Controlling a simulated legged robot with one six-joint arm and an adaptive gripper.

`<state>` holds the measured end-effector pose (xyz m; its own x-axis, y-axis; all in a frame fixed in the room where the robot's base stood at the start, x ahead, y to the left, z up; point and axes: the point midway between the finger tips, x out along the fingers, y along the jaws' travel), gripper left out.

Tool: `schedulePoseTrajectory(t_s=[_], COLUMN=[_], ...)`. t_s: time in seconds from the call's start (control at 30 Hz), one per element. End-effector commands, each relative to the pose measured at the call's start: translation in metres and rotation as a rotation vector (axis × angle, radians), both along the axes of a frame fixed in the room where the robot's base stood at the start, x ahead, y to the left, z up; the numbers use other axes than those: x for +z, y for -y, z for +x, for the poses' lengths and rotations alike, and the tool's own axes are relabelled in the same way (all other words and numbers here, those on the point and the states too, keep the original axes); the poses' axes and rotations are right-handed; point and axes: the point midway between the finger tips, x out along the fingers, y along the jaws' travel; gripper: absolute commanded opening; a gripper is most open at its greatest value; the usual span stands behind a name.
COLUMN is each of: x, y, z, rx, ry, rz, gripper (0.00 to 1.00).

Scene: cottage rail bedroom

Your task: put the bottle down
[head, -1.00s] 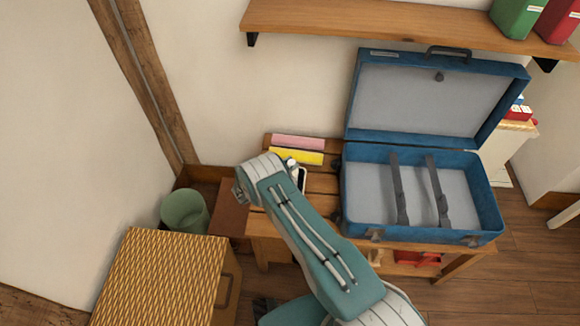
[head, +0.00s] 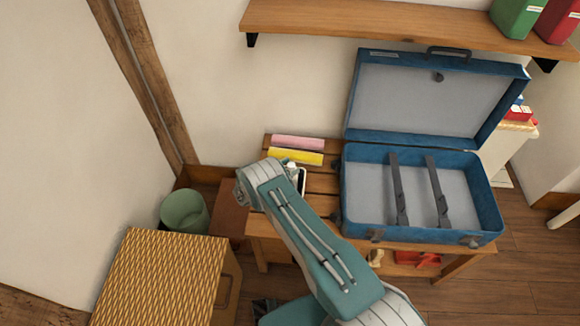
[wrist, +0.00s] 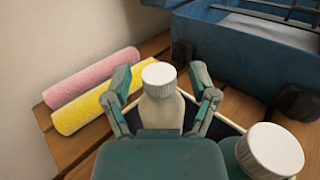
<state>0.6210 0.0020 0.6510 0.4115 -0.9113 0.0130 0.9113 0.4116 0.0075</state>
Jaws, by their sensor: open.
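In the wrist view a pale bottle (wrist: 161,108) with a white ribbed cap stands upright between the fingers of my gripper (wrist: 161,80). The gripper is open, with a gap showing on each side of the bottle. The bottle's lower part is hidden behind the gripper's body. A second white-capped bottle (wrist: 268,152), with a teal body, is at the lower right, beside the gripper. In the head view my arm covers most of the gripper and the bottles.
A pink roll (head: 298,142) and a yellow roll (head: 296,156) lie on the slatted wooden bench (head: 322,184) by the wall. An open blue suitcase (head: 488,205) sits on the bench to the right. A green bin (head: 184,212) and a woven-top cabinet (head: 160,275) are at left.

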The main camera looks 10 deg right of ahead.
Motion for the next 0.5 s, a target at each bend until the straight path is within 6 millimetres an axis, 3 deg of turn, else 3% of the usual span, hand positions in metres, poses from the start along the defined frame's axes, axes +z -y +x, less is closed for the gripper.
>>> schedulePoseTrajectory(t_s=[0.5], x=[-0.001], y=[-0.087], z=[-0.039], rx=[0.003], ry=[0.001], rz=[-0.001], gripper=[0.75])
